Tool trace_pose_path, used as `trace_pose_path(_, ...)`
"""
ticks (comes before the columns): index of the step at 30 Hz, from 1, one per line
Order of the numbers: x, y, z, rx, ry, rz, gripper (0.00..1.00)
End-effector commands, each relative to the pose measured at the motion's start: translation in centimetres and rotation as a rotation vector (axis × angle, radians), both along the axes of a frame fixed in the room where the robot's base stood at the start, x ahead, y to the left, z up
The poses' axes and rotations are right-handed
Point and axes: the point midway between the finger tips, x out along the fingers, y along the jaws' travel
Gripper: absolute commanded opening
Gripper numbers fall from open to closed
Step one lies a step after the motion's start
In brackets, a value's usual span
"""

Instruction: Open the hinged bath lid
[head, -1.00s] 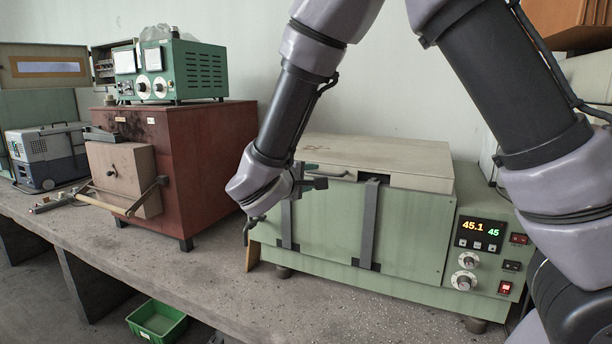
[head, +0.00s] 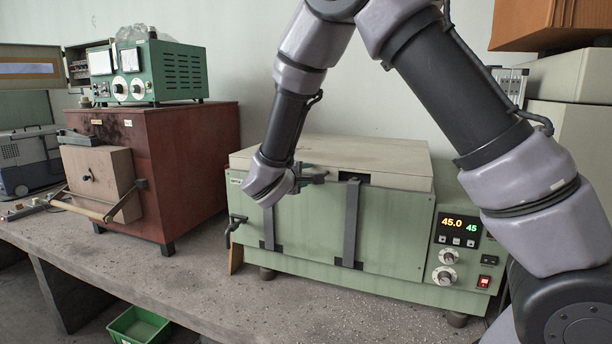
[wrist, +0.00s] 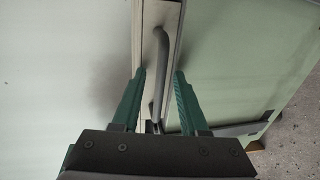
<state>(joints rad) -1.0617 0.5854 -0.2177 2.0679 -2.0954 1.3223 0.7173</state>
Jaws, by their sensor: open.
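The bath is a green box (head: 310,235) with a cream lid (head: 390,155) on top, lying flat and closed. In the wrist view the lid's pale front edge (wrist: 173,40) runs up the picture, with a grey bar handle (wrist: 162,45) on it. My gripper (head: 320,178) is at the lid's front edge. In the wrist view its two green fingers (wrist: 160,75) are apart, with the handle seen between them. I cannot tell whether they touch it. My wrist hides part of the lid's front left in the head view.
Dark straps (head: 350,225) run down the bath's front, and a dark lever (head: 234,229) juts from its left end. A red-brown furnace (head: 185,165) stands to the left with a green instrument (head: 165,72) on it. The bench front (head: 200,300) is clear.

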Motion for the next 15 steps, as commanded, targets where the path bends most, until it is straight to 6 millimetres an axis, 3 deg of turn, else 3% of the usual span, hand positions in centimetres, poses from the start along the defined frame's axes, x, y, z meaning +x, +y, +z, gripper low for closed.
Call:
trace_pose_path(2,-0.02,0.01,0.00,0.000,0.000,0.000,0.43)
trace_pose_path(5,-0.03,0.01,0.02,0.000,0.000,0.000,0.05)
trace_pose_path(6,-0.03,0.01,0.02,0.000,0.000,0.000,0.00)
trace_pose_path(15,-0.05,0.02,0.00,0.000,0.000,0.000,0.00)
